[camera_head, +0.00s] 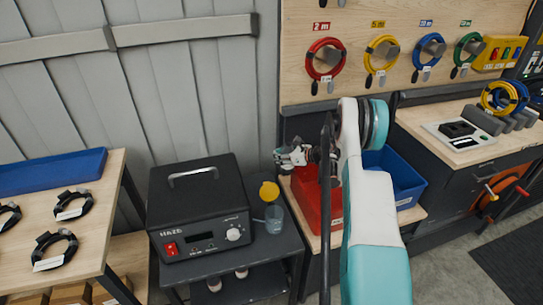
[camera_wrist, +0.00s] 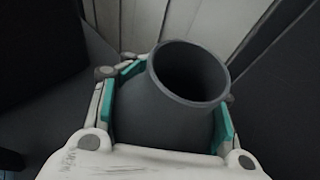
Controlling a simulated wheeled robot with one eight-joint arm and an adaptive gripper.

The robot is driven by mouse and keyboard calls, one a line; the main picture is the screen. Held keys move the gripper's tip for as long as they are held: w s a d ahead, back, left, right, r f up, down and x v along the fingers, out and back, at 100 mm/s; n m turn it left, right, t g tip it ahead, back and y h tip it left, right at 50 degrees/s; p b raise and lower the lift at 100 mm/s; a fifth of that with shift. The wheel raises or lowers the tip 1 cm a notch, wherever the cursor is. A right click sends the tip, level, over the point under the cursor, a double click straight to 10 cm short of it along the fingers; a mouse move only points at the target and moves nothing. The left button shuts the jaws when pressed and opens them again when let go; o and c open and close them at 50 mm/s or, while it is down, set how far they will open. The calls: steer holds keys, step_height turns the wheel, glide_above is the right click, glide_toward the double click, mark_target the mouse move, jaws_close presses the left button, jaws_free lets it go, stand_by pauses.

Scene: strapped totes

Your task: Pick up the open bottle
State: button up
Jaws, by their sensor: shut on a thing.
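The open bottle (camera_wrist: 150,117) is dark grey, with a wide round mouth and no cap on it. In the wrist view it sits between the two teal finger pads, with its mouth towards the upper right of the picture. My gripper (camera_head: 290,157) is shut on it. In the head view the gripper is above the back right of the black cart, left of the red bin; the bottle is too small and covered there to make out clearly. The bottle's lower part is hidden in the wrist view.
The black cart (camera_head: 287,244) carries a black device (camera_head: 195,212) with a handle, a yellow round-topped item (camera_head: 269,190) and a bluish clear vessel (camera_head: 273,218). Red (camera_head: 308,203) and blue (camera_head: 407,182) bins stand right. A wooden table (camera_head: 88,231) is left; grey wall panels stand behind.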

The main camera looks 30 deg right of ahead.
steer(key=shift+s+d+p, duration=0.2)
steer(key=shift+s+d, duration=0.1)
steer(key=shift+d, duration=0.85)
steer(key=shift+s+d+p, duration=0.25)
steer(key=shift+s+d, duration=0.1)
steer(key=shift+d, duration=0.75)
steer(key=shift+s+d+p, duration=0.2)
steer(key=shift+s+d, duration=0.1)
steer(key=shift+d, duration=0.85)
